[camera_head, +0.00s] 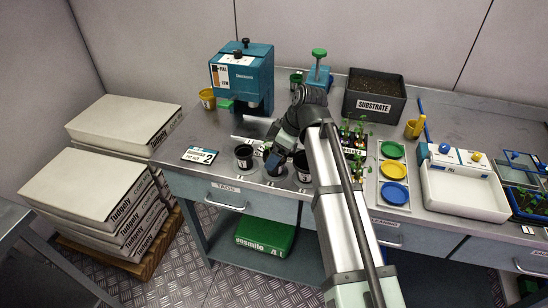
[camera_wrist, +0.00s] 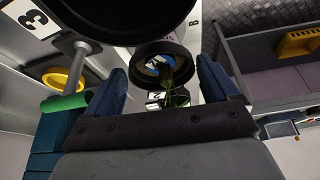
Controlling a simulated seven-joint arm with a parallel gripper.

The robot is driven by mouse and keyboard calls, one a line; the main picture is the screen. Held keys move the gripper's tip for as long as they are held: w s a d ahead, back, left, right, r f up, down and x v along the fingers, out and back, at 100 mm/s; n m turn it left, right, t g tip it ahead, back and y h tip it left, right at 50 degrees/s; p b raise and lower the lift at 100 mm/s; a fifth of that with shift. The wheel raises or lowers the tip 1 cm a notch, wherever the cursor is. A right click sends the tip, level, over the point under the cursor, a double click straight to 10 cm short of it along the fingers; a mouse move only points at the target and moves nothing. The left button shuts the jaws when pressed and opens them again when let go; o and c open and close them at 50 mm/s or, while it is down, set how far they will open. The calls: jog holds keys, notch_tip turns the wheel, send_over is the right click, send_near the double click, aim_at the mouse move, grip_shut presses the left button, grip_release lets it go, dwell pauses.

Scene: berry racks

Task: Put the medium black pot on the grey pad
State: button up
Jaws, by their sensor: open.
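Black pots stand near the front edge of the bench in the head view: one at left (camera_head: 244,156) and one at right (camera_head: 302,168), partly behind my arm. A larger black round shape (camera_wrist: 85,18) fills the top left. I cannot tell which pot is the medium one. I cannot make out the grey pad clearly.
Behind are a teal machine (camera_head: 243,75), a yellow cup (camera_head: 207,98) and a substrate bin (camera_head: 374,98). Right of my arm are seedlings (camera_head: 353,135), a plate with green (camera_head: 392,150), blue and yellow discs, and a white tray (camera_head: 465,190).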

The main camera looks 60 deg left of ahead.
jog(key=v, duration=0.8)
jog(key=shift+r, duration=0.35)
jog(key=shift+w+d, duration=0.1)
jog(key=shift+w, duration=0.05)
